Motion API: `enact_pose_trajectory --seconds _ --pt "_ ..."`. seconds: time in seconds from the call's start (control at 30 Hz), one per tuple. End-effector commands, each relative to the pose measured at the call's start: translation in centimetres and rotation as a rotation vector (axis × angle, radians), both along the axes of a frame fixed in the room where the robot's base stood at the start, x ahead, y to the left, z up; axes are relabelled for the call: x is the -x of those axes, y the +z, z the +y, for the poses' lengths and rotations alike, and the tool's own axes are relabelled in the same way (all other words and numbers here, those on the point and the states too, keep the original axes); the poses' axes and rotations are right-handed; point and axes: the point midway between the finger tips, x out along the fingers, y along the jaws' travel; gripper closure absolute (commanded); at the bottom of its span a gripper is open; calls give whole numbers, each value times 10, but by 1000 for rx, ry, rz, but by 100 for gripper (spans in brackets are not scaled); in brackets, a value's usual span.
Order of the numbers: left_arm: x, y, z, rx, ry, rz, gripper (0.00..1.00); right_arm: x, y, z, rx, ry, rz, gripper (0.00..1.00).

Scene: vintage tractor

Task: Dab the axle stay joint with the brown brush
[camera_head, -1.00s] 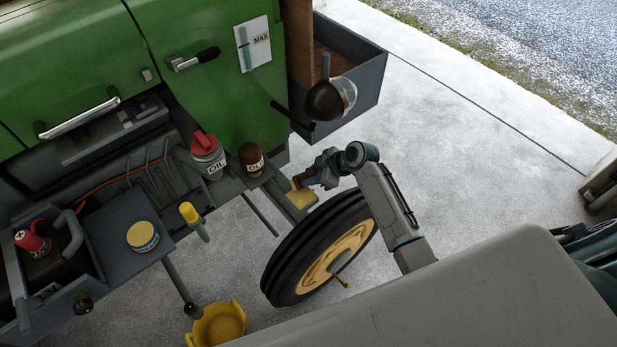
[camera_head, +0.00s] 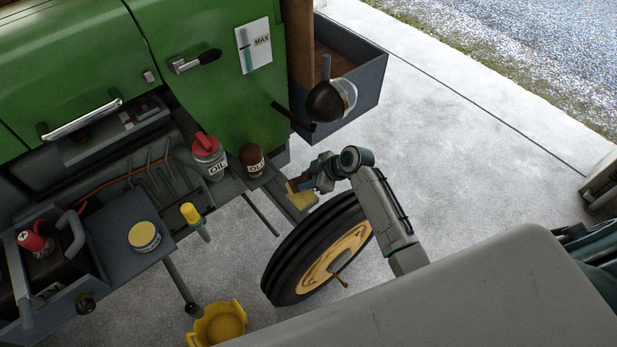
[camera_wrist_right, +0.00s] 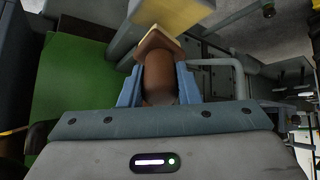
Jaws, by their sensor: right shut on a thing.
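My right gripper (camera_head: 308,180) is shut on the brown brush. In the right wrist view, the brown brush (camera_wrist_right: 158,78) stands between the two blue fingers (camera_wrist_right: 159,85), with its pale tan tip pointing away from me. In the head view, the brush is small and partly hidden by the gripper, beside the tractor's front wheel. A pale yellow block (camera_head: 302,199), which looks like the axle stay joint, lies just below the brush tip; it also shows beyond the tip in the right wrist view (camera_wrist_right: 172,15). I cannot tell whether they touch. My left gripper is not in view.
The front wheel (camera_head: 292,270) stands just below the gripper. A red-topped oil can (camera_head: 208,157) and a brown oil jar (camera_head: 252,160) stand on the ledge to its left. A yellow basin (camera_head: 218,325) is on the floor. Bare concrete lies to the right.

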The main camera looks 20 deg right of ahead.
Motion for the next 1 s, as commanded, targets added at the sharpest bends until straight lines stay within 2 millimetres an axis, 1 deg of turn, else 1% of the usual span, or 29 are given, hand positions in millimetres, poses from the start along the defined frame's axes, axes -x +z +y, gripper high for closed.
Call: enact_pose_trajectory --seconds 0.17,0.57,0.87,1.0 --pt "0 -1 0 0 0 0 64 -1 0 -2 1 0 -1 93" --pt "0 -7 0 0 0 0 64 -7 -2 -17 1 0 -1 93" --pt "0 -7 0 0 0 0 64 -7 -1 -17 0 -1 -1 93" --pt "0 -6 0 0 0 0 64 -6 -1 -15 -1 0 -1 93"
